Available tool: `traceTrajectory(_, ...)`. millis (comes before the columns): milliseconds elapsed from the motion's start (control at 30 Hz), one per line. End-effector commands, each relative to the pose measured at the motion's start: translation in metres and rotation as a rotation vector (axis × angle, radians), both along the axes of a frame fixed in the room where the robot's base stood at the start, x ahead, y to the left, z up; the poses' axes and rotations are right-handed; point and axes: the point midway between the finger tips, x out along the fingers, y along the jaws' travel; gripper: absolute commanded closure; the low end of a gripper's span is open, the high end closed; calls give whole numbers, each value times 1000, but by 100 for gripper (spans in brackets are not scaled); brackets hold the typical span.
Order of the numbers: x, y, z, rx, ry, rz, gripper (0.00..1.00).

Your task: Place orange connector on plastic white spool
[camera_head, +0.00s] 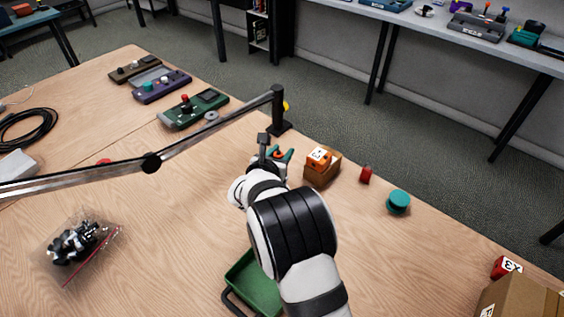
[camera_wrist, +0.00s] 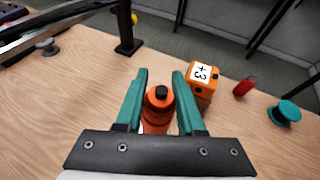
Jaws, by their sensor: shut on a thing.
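My gripper (camera_wrist: 160,82) has teal fingers and is shut on the orange connector (camera_wrist: 157,108), a ribbed orange cylinder with a black tip standing between the fingers in the wrist view. In the head view my gripper (camera_head: 279,154) is beyond my wrist, near the black post, with a bit of orange between the fingers. I see no clearly white spool. A small grey round piece (camera_head: 211,117), perhaps the spool, lies by the green device; it shows as a grey spool-like shape (camera_wrist: 48,47) at upper left in the wrist view. A teal spool-like piece (camera_head: 398,201) stands at right.
An orange-brown box (camera_head: 322,175) with a labelled top stands right of my gripper, then a red cylinder (camera_head: 366,175). A black post (camera_head: 279,110) with a long bar (camera_head: 215,133) crosses left. A green tray (camera_head: 255,287) and bagged parts (camera_head: 85,243) lie nearer.

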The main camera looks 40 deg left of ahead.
Motion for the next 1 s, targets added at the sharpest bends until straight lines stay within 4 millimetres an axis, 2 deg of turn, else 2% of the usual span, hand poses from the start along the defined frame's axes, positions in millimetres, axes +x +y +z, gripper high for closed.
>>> traceTrajectory(133, 0, -1, -29, -3, 1, -1, 100)
traceTrajectory(200, 0, -1, -36, 0, 1, -1, 100)
traceTrajectory(467, 1, -1, -37, 0, 0, -2, 100)
traceTrajectory(500, 0, -1, -38, 0, 0, -2, 61)
traceTrajectory(667, 1, -1, -37, 0, 0, -2, 33)
traceTrajectory(1000, -2, -1, -33, 0, 0, -1, 33)
